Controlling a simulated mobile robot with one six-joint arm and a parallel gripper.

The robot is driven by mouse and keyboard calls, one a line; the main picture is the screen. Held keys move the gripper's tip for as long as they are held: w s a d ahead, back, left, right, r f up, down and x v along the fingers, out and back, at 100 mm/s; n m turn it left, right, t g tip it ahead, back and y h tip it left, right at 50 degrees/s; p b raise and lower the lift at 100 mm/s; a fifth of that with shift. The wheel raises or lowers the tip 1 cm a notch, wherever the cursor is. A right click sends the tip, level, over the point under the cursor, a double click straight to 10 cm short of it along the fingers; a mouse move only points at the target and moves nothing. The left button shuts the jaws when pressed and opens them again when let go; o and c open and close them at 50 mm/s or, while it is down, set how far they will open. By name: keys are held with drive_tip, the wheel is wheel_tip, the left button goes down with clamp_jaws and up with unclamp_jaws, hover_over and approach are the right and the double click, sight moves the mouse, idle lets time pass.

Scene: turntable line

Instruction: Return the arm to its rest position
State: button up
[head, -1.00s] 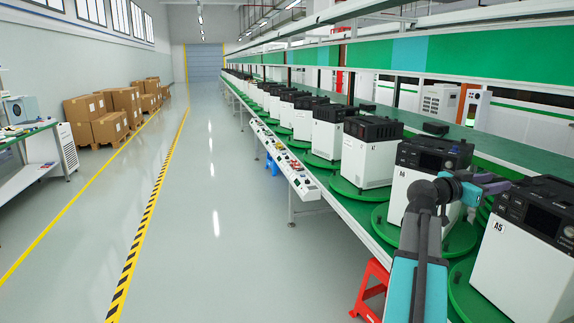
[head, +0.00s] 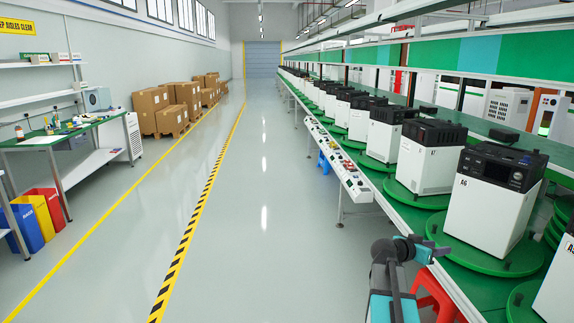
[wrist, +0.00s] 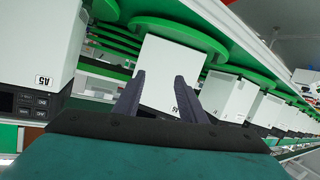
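My gripper (wrist: 160,98) shows in the wrist view with its two dark fingers apart and nothing between them. Beyond the fingers, and apart from them, is the white machine A6 (wrist: 168,66), which appears upside down there. The machine A6 (head: 487,205) stands upright on a green turntable (head: 447,240) to the right of the arm.
A long green-topped line (head: 408,212) of white machines on turntables runs down the right. A red stool (head: 436,298) stands beside my arm. A control panel strip (head: 340,165) edges the line. The aisle floor (head: 250,220) is clear; cartons (head: 152,108) and a workbench (head: 75,132) stand left.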

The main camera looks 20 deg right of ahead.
drive_tip(key=a+f+n+y, duration=0.3)
drive_tip(key=a+f, duration=1.2)
drive_tip(key=f, duration=0.3)
drive_tip(key=a+f+n+y, duration=0.3)
drive_tip(key=a+f+y, duration=0.1)
drive_tip(key=a+f, duration=1.2)
drive_tip(key=s+a+f+n+g+y, duration=0.3)
drive_tip(key=s+a+f, duration=0.9)
drive_tip(key=s+f, duration=0.15)
drive_tip(key=s+a+f+n+g+y, duration=0.1)
drive_tip(key=s+a+f+n+y, duration=0.1)
drive_tip(key=s+a, duration=0.4)
drive_tip(key=s+a+f+n+g+y, duration=0.2)
drive_tip(key=s+a+n, duration=0.1)
drive_tip(key=s+a, duration=0.4)
drive_tip(key=shift+s+f+n+g+y, duration=0.3)
drive_tip(key=shift+s+f+y, duration=0.1)
drive_tip(key=shift+s, duration=0.05)
